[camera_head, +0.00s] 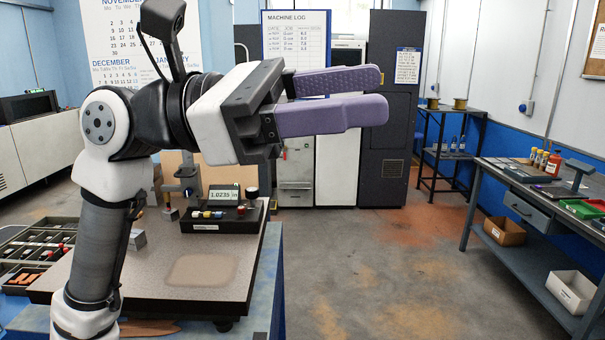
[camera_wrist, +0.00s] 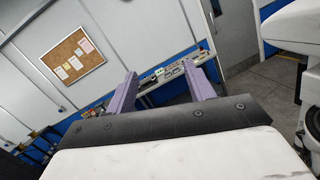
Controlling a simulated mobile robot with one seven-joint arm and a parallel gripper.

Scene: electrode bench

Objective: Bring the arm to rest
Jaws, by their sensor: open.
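My gripper (camera_head: 383,95) is raised high in the head view, with its two purple fingers pointing right. The fingers are apart, and nothing is between them. In the wrist view the two purple fingers of my gripper (camera_wrist: 162,86) also stand apart and empty, with a far bench showing beyond them. My arm rises from the lower left and bends at an elbow. It covers part of the granite-like plate (camera_head: 235,262) and the wall behind. The gripper touches nothing that I can see.
A gauge with a lit display (camera_head: 224,196) stands on the plate. A tray of small parts (camera_head: 35,250) lies at left. Dark cabinets (camera_head: 388,130) stand behind the gripper. A workbench (camera_head: 540,200) runs along the right. The floor between is clear. A corkboard (camera_wrist: 73,57) hangs on the wall.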

